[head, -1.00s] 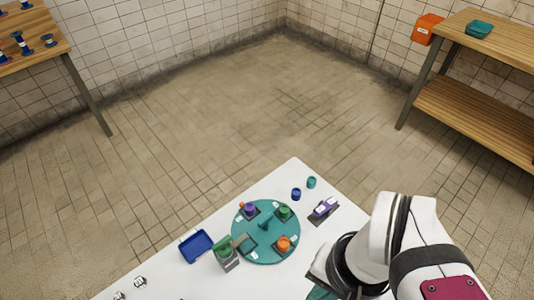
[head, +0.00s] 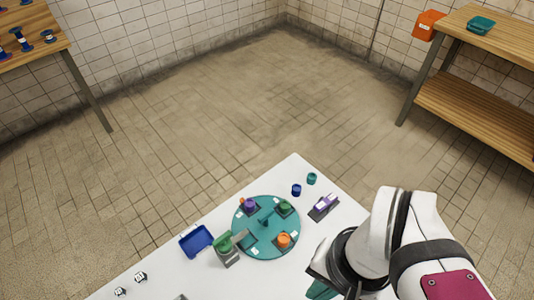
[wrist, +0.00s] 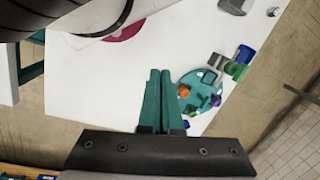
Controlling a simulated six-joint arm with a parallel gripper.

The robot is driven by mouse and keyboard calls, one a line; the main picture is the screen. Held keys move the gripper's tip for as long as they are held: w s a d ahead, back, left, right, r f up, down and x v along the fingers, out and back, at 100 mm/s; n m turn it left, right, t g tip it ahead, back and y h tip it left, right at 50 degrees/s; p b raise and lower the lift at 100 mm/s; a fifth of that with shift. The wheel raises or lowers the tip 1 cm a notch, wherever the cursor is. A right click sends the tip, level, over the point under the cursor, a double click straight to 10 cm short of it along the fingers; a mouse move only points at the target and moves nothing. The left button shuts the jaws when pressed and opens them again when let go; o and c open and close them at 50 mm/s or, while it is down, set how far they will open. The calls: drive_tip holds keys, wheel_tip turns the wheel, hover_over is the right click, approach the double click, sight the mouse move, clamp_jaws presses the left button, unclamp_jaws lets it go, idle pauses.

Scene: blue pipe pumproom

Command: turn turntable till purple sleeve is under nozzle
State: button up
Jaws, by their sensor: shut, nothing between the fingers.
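The teal turntable (head: 266,251) lies on the white table. The purple sleeve (head: 250,206) sits at its far left, a green piece (head: 284,206) at the far right and an orange piece (head: 284,240) at the near right. A green-topped grey fixture (head: 225,246) stands at the left edge, its grey arm reaching over the rim; I take this as the nozzle. The purple sleeve is apart from it, farther back. My gripper shows in the wrist view (wrist: 159,100), shut and empty, apart from the turntable (wrist: 204,78). In the head view its fingers are mostly hidden by my arm.
A blue tray (head: 196,241) lies left of the fixture. Blue (head: 296,190) and teal (head: 312,178) cylinders stand behind the turntable. A purple-and-white item (head: 324,205) on a dark base stands to the right. Small white blocks (head: 141,277) are at the front left.

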drive_tip(key=o, duration=0.5)
drive_tip(key=shift+m, duration=0.4)
drive_tip(key=w, duration=0.2)
drive_tip(key=w+r, duration=0.1)
drive_tip(key=w, duration=0.1)
drive_tip(key=w+a, duration=0.1)
drive_tip(key=shift+w+r, duration=0.4)
drive_tip(key=shift+c, duration=0.2)
drive_tip(key=shift+o, duration=0.9)
drive_tip(key=w+a+h, duration=0.1)
drive_tip(key=w+a, duration=0.1)
drive_tip(key=w, duration=0.4)
drive_tip(key=shift+a+r+m, duration=0.15)
drive_tip(key=shift+r+m, duration=0.1)
drive_tip(key=shift+m, duration=0.15)
drive_tip(key=m, duration=0.2)
approach(266, 214)
drive_tip(key=shift+h, duration=0.4)
drive_tip(key=f, duration=0.8)
drive_tip(key=shift+s+a+f, duration=0.2)
drive_tip(key=shift+a+f, duration=0.05)
drive_tip(key=shift+a, duration=0.1)
clamp_jaws()
